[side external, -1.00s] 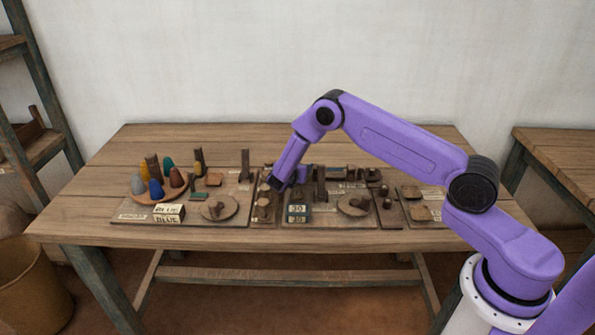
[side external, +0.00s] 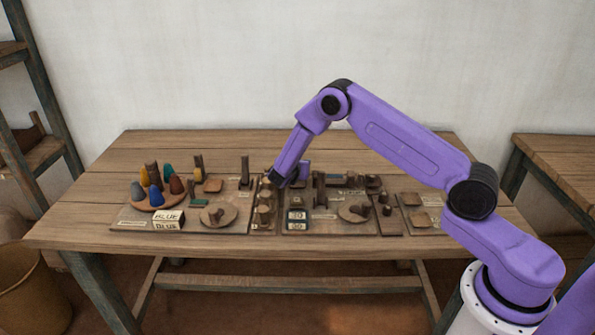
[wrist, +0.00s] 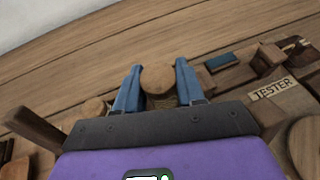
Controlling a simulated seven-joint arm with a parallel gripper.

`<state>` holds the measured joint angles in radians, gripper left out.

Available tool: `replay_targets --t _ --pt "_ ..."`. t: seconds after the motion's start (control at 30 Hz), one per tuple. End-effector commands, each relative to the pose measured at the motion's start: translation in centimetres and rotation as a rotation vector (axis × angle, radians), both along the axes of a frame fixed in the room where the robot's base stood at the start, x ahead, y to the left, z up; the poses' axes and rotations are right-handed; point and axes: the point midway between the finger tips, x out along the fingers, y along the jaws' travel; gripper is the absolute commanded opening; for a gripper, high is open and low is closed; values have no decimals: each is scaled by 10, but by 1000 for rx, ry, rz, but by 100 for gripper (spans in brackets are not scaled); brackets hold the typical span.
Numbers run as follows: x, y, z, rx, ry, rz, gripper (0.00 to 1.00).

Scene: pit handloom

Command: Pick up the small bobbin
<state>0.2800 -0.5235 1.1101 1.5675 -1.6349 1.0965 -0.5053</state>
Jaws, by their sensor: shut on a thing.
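The small bobbin (wrist: 158,79), with a round brown wooden top, is between my gripper's two blue fingers (wrist: 157,88) in the wrist view. The fingers are shut on its sides, and its lower part is mostly hidden below its top. In the side view, my gripper (side external: 274,178) is over the narrow board (side external: 264,228) in the middle of the table, at the back end of a row of small wooden pieces (side external: 264,210). The held bobbin is too small there to tell its clearance from the board.
A round tray (side external: 156,205) of coloured cones stands at the left, behind a BLUE label block (side external: 168,220). An upright post (side external: 245,170) stands left of my gripper. Another post (side external: 320,188) and a dark counter box (side external: 297,220) stand to its right. The table's back strip (side external: 200,142) is clear.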

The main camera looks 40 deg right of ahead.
Motion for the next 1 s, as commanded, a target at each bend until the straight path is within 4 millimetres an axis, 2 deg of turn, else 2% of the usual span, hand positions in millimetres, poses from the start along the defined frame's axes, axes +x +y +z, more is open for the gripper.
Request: replay_targets --t 0.1,0.3,0.7,1.0 --pt "-17 3 23 -1 -2 1 9" --pt "-45 7 53 1 -2 -1 9" --pt "-97 15 74 -1 0 1 9" --pt "-124 19 86 1 -1 1 9"
